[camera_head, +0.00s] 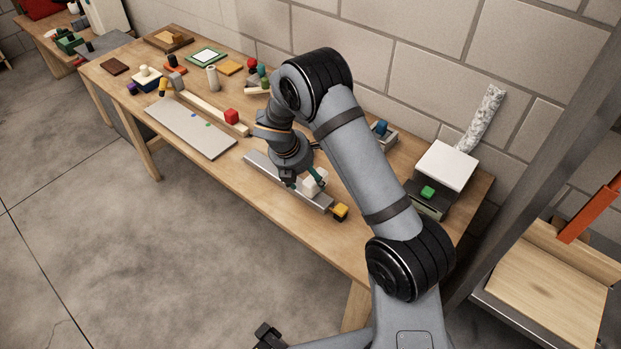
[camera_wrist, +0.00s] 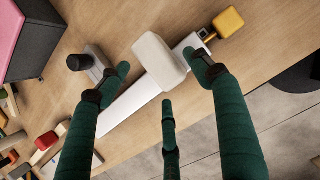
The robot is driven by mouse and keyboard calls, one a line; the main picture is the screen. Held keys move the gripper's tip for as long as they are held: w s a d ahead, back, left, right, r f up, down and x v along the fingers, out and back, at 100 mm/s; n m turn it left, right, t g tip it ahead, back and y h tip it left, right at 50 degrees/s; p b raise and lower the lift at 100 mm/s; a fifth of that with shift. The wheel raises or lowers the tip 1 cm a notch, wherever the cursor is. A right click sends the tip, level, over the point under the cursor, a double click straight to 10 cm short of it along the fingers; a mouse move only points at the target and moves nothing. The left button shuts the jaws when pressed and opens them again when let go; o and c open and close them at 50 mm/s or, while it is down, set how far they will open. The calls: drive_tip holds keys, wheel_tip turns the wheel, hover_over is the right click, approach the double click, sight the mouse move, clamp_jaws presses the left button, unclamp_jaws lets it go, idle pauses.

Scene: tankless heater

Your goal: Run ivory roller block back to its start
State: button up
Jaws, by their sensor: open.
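The ivory roller block (camera_head: 315,183) sits on a narrow pale metal rail (camera_head: 262,165), near the rail's end by a yellow block (camera_head: 340,211). In the wrist view the ivory block (camera_wrist: 157,62) fills the space ahead of my fingers, and the yellow block (camera_wrist: 229,20) lies past it at the upper right. My gripper (camera_head: 303,181) is open, with its green fingers around the ivory block. In the wrist view my gripper (camera_wrist: 160,75) has one finger on each side of the block and a third nearer the camera. Whether any finger touches it I cannot tell.
A white-topped box with a green button (camera_head: 428,192) stands to the right. A black knob (camera_wrist: 79,62) stands beside the rail. Several small items crowd the far left.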

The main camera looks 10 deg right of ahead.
drive_tip(key=shift+x, duration=1.15)
drive_tip(key=shift+c, duration=1.1)
clamp_jaws()
